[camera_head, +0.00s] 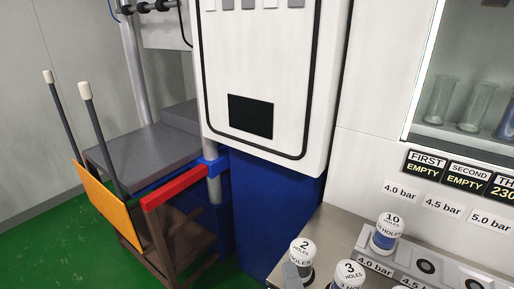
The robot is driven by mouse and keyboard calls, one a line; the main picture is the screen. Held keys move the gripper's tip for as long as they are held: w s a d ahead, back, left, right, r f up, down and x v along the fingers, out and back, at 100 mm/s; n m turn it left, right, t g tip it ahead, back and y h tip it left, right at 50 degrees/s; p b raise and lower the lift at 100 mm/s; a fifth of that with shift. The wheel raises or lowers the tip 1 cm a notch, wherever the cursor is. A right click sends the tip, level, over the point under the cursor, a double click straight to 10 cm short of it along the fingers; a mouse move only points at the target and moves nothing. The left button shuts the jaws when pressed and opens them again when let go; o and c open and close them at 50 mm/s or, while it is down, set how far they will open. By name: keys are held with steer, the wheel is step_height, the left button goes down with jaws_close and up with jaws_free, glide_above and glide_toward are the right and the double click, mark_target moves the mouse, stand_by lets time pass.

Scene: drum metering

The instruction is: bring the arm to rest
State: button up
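My gripper does not show clearly in the head view, and I cannot tell how my arm is posed. A small grey piece (290,273) stands in front of the canister marked 2 at the bottom edge; I cannot tell what it is.
Canisters marked 2 (302,249), 3 (349,272) and 10 (387,232) stand on the bench (322,225) at lower right. A grey holder (408,258) has round holes. A white cabinet (263,60), red bar (174,188) and orange panel (105,205) stand left. Green floor (55,245) is clear.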

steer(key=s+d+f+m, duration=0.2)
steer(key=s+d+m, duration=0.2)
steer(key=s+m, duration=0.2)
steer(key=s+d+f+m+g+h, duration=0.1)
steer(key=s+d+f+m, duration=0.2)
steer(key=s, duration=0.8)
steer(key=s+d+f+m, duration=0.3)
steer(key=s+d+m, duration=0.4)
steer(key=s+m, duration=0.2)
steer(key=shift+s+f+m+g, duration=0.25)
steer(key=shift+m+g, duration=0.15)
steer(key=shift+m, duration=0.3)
